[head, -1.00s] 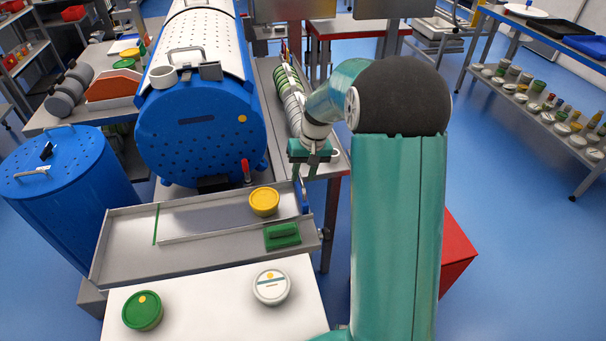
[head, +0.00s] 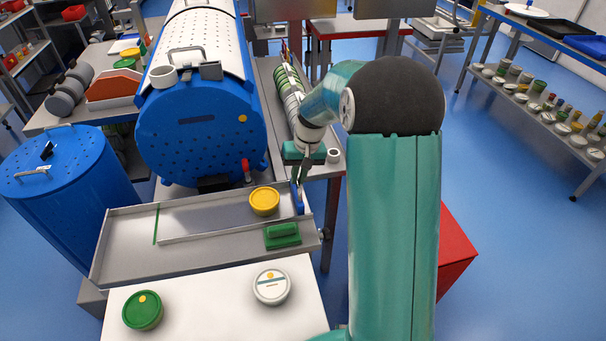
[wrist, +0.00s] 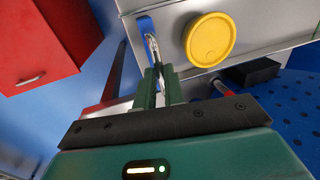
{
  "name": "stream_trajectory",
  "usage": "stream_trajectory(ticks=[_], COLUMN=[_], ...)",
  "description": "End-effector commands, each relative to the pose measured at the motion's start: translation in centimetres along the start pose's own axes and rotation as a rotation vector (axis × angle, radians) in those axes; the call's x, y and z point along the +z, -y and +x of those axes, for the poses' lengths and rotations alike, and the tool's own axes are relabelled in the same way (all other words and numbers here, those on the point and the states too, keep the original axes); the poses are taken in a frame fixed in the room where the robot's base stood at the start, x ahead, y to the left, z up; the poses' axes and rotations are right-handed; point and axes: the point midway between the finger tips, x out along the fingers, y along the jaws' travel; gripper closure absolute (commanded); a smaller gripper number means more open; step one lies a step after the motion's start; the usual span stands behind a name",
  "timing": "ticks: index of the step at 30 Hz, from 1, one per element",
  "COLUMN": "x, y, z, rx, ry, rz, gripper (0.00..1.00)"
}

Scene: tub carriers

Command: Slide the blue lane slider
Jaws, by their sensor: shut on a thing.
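The blue lane slider (head: 299,203) is a narrow upright blue piece at the right end of a grey metal tray (head: 122,238). In the wrist view the slider (wrist: 146,25) shows just beyond my fingertips. My gripper (head: 301,180) reaches down to it from above, and its fingers (wrist: 154,72) are close together around a thin metallic part at the slider. They partly hide where they hold it. A yellow-lidded tub (head: 264,201) stands in the tray to the left of the slider, and it also shows in the wrist view (wrist: 209,39).
A green block with a handle (head: 282,238) sits at the tray's front right. A white table (head: 210,305) in front bears a green-lidded tub (head: 142,310) and a white-lidded tub (head: 271,287). A big blue drum (head: 200,130) stands behind the tray.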

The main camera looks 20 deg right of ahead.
Motion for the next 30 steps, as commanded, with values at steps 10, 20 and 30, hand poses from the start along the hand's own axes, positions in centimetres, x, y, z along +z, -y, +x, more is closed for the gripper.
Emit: stream_trajectory(ticks=[10,20,30], x=[0.0,-0.1,-0.1], y=[8.8,20.4,31.8], z=[1.7,4.0,6.2], rx=[-0.002,-0.002,-0.003], ry=[-0.001,-0.003,-0.004], rz=[-0.01,-0.01,-0.008], gripper=[1.0,1.0,1.0])
